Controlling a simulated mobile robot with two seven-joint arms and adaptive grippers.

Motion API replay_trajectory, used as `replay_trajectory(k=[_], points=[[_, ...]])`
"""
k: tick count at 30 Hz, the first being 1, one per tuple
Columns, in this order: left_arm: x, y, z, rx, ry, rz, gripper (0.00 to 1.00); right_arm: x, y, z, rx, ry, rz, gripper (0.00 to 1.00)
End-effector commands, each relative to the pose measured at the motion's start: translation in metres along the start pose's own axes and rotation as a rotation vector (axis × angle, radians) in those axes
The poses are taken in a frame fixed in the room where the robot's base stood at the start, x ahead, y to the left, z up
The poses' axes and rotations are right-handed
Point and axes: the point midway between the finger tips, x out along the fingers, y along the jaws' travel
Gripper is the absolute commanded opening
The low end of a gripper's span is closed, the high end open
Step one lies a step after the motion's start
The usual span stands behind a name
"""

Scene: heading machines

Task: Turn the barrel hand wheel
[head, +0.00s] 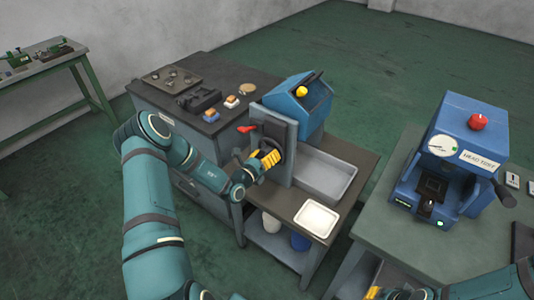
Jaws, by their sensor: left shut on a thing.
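The dark barrel hand wheel (280,147) stands on the front of a grey upright, below and left of a blue open-topped housing (297,101). My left gripper (268,157) has yellow fingers and is shut on the wheel's rim. The fingers and wrist hide part of the wheel. A red lever (247,129) sticks out left of the upright. My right gripper (374,292) only just shows at the bottom edge, so its opening cannot be told.
A grey tray (327,178) and a white tray (317,219) lie on the bench right of the wheel. A dark-topped cabinet (168,127) with small tools adjoins it at left. A blue machine (462,150) stands on the right table.

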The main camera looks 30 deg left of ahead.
Motion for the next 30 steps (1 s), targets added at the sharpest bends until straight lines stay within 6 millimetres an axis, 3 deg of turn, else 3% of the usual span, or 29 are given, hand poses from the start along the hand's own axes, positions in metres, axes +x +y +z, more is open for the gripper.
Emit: replay_trajectory(k=[15, 30], points=[[0.0007, -0.0011, 0.0014, 0.430, -0.011, -0.009, 0.24, -0.0086, -0.0027, -0.0009, 0.000, 0.000, -0.002, 0.00], [0.0007, -0.0012, 0.0013, 0.595, -0.015, -0.011, 0.24, -0.0086, -0.0027, -0.0010, 0.000, 0.000, -0.002, 0.00]])
